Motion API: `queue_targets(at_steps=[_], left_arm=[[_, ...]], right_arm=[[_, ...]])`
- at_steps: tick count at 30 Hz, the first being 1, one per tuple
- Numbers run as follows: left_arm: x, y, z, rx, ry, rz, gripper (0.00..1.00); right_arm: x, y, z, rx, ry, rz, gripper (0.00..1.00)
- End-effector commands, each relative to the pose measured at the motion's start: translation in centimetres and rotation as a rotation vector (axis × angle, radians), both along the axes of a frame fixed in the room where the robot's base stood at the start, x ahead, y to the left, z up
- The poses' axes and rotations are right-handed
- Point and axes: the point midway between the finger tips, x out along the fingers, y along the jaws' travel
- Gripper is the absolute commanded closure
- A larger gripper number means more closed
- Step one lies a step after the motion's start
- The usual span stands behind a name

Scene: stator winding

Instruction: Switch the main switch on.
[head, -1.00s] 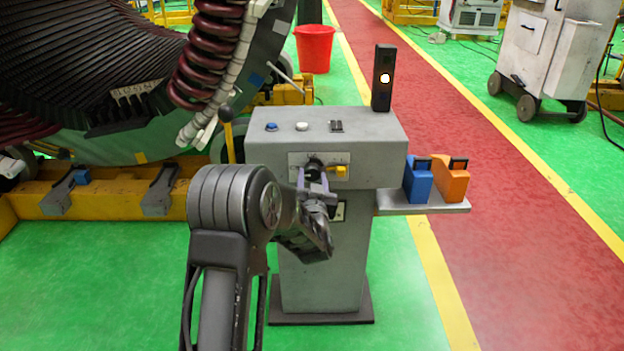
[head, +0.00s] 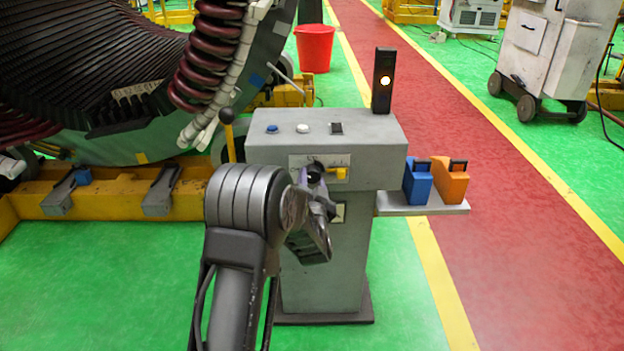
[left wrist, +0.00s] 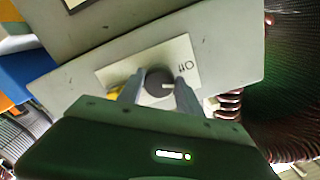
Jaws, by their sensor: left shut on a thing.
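The main switch is a dark round knob on a pale plate on the front of the grey console (head: 325,260). In the left wrist view the knob (left wrist: 157,82) sits between my two fingertips, and a white mark on it points to the right. The word "Off" shows inverted on the plate (left wrist: 185,52), right of the knob. My left gripper (head: 314,180) is shut on this knob and hides much of it in the head view. A yellow part (head: 341,173) sits right of the knob on the plate. My right gripper is not in view.
The console top carries a blue button (head: 272,128), a white button (head: 303,128) and a black rocker (head: 337,128). Blue (head: 417,182) and orange (head: 450,183) blocks sit on the side shelf.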

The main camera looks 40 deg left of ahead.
Motion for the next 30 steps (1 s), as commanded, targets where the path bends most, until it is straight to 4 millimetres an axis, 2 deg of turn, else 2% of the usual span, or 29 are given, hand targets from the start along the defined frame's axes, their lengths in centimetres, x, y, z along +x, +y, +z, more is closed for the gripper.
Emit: queue_targets(at_steps=[30], left_arm=[[0.0,0.0,0.5,0.764,0.58,-0.003,0.99]], right_arm=[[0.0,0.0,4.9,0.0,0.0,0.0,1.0]])
